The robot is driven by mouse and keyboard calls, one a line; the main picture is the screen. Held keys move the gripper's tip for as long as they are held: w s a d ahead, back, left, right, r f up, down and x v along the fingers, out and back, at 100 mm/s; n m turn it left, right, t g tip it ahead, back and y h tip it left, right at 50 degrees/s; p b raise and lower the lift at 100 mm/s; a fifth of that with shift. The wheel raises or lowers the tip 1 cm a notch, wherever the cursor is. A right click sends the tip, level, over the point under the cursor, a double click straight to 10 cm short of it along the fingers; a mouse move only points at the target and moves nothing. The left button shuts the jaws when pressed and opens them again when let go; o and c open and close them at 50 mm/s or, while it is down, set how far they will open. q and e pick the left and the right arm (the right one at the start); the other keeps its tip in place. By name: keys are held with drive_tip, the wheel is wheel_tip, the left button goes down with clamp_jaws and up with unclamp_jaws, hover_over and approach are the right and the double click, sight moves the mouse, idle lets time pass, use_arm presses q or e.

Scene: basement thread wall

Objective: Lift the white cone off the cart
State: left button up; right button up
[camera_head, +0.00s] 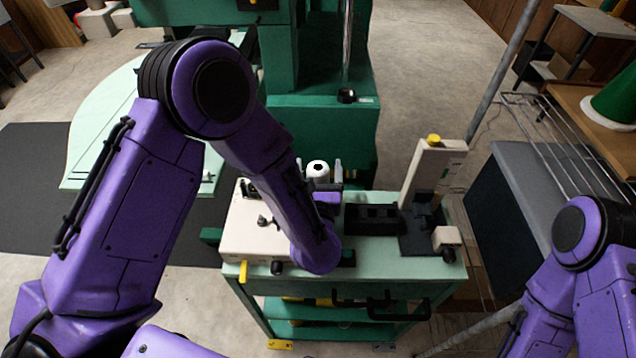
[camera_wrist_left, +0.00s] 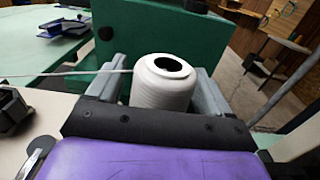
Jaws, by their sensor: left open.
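The white cone (camera_head: 317,170) stands upright on the green cart (camera_head: 400,268). It also shows in the left wrist view (camera_wrist_left: 163,90), a ribbed white body with a dark hole in its top. My left gripper (camera_head: 319,166) is open, with one grey finger on each side of the cone. In the left wrist view slivers of the sides are hard to judge, so I cannot tell whether either finger touches it. The cone's base is hidden behind my gripper's dark palm. My right arm shows at the lower right, but its gripper is out of view.
On the cart, a cream box (camera_head: 250,228) stands left, and black fixtures (camera_head: 373,219) and an upright cream block (camera_head: 432,170) stand right. A green machine (camera_head: 320,125) rises behind. A wire rack (camera_head: 560,150) and a green cone (camera_head: 615,95) on a wooden table are at right.

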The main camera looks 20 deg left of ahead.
use_arm(q)
drive_tip(key=c, duration=1.1)
drive_tip(key=shift+r, duration=0.1)
wheel_tip(320, 180, up, 28)
drive_tip(key=shift+f+b, duration=0.1)
drive_tip(key=shift+b, duration=0.55)
